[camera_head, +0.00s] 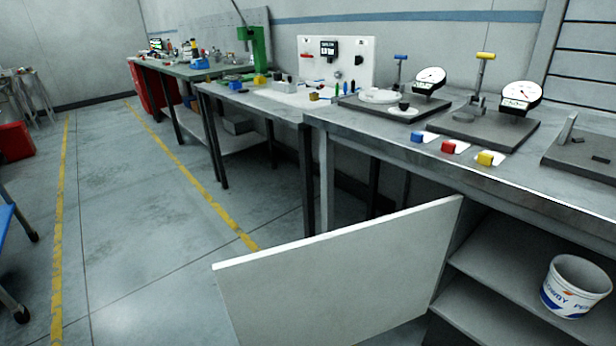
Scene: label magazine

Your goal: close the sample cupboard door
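The sample cupboard door (335,285) is a flat white panel standing wide open, swung out from under the workbench into the room. Its hinged edge is at the right, beside the cupboard opening, and its free edge is at the left. Its lower part is cut off by the bottom of the picture. I see no handle on the face in view. The cupboard (510,252) is open at the lower right, with grey shelves inside. A white tub (575,287) with printed lettering stands on a shelf in it. My gripper does not show.
The workbench (470,178) above the cupboard carries two dial gauges on dark plates and blue, red and yellow blocks near its front edge. More benches run away to the left. The floor (150,240) left of the door is clear. A blue-seated chair (8,240) stands at the far left.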

